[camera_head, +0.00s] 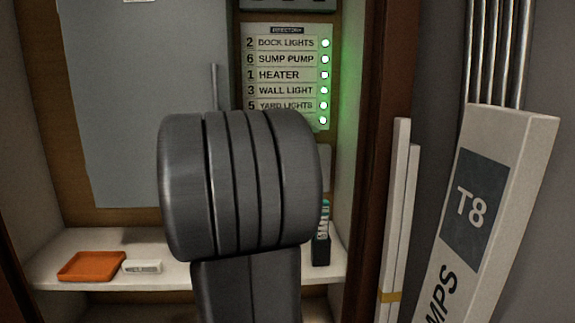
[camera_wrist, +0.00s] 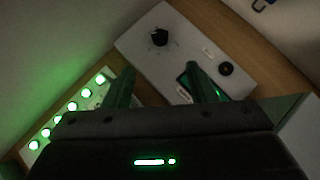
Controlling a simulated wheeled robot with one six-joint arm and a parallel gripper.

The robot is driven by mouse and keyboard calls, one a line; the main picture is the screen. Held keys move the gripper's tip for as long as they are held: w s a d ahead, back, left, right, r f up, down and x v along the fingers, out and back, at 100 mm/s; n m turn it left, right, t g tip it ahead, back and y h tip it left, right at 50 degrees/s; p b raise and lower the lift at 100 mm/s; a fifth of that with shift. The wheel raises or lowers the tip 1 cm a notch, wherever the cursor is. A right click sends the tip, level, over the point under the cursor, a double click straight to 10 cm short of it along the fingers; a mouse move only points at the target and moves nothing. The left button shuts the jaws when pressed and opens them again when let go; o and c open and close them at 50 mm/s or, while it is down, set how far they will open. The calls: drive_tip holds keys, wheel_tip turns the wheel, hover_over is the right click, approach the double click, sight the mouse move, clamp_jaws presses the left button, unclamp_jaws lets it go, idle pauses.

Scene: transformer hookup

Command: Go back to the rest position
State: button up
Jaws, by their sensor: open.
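My gripper (camera_wrist: 160,70) is open in the wrist view, its two fingers apart with nothing seen between them. The fingers point at a light grey panel (camera_wrist: 140,42) with a black knob (camera_wrist: 159,37). The right finger partly covers a small green-lit window. I cannot tell whether the fingers touch the panel. In the head view my dark arm link fills the middle and hides the gripper.
A directory board (camera_head: 280,75) with green lamps is behind my arm. An orange tray (camera_head: 92,265) and a small white item (camera_head: 142,267) lie on the shelf (camera_head: 60,262). A brown frame post (camera_head: 370,130) and a T8 box (camera_head: 490,210) stand right.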

drive_tip(key=b+x, duration=0.1)
drive_tip(key=x, duration=1.3)
drive_tip(key=shift+s+a+r, duration=0.1)
drive_tip(key=p+v, duration=0.1)
drive_tip(key=v, duration=1.3)
drive_tip(key=f+b+x, duration=0.1)
drive_tip(key=b+x, duration=0.1)
drive_tip(key=x, duration=1.3)
drive_tip(key=s+a+n+t+h+b, duration=0.2)
drive_tip(key=s+a+n+h+b, duration=0.2)
drive_tip(key=s+a, duration=0.6)
drive_tip(key=shift+s+a+n+t+h+b, duration=0.2)
drive_tip(key=shift+a+n+t+h+b, duration=0.1)
drive_tip(key=shift+a+t+h+b, duration=0.15)
